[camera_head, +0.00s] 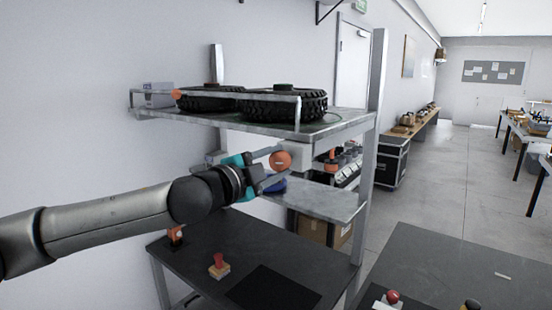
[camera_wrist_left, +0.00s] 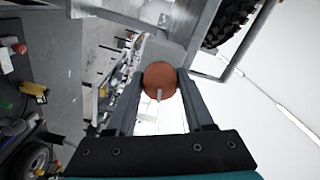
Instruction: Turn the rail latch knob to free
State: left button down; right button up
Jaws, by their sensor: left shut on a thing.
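The rail latch knob (camera_head: 281,161) is a round orange-brown disc just below the upper shelf. In the left wrist view the knob (camera_wrist_left: 160,79) sits between my two fingertips, with a pale pointer mark at its lower edge. My left gripper (camera_head: 276,164) reaches in from the left and is shut on the knob; its fingers also show in the left wrist view (camera_wrist_left: 160,90). The far side of the knob and the latch behind it are hidden. My right gripper is not in view.
The upper shelf (camera_head: 350,122) holds two black tyres (camera_head: 285,106). A smaller orange knob (camera_head: 176,94) is at its left end. A lower grey shelf (camera_head: 330,201) lies under my gripper. The dark table (camera_head: 190,270) carries a red-topped stamp-like object (camera_head: 219,266).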

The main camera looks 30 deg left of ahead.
pick_arm(q)
jog(key=shift+m+p, duration=0.35)
jog(key=shift+m, duration=0.85)
jog(key=shift+c, duration=1.5)
grip_release()
